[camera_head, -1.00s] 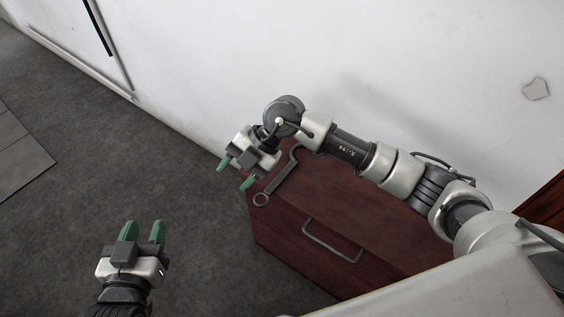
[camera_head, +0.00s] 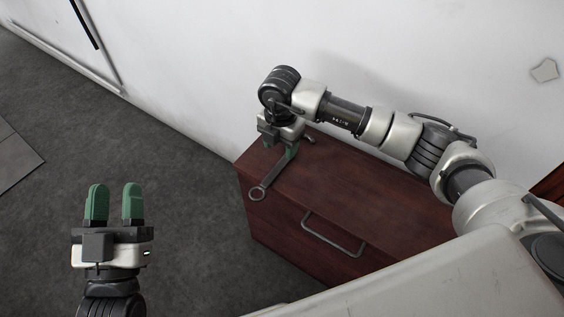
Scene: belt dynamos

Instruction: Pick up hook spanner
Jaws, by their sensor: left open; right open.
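The hook spanner (camera_head: 270,180) is a dark grey metal tool lying on top of the reddish-brown cabinet (camera_head: 350,190) near its left end. Its ring end points to the lower left, toward the cabinet's front edge. Its hook end shows only in part behind my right gripper. My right gripper (camera_head: 280,152) points down over the spanner's upper part, with a green finger beside the handle. I cannot tell whether it touches the spanner. My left gripper (camera_head: 115,204) is open and empty, above the floor at the lower left, away from the cabinet.
The cabinet has a metal drawer handle (camera_head: 334,236) on its front. A white wall (camera_head: 400,60) stands right behind the cabinet. The dark grey floor (camera_head: 160,160) to the left is clear.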

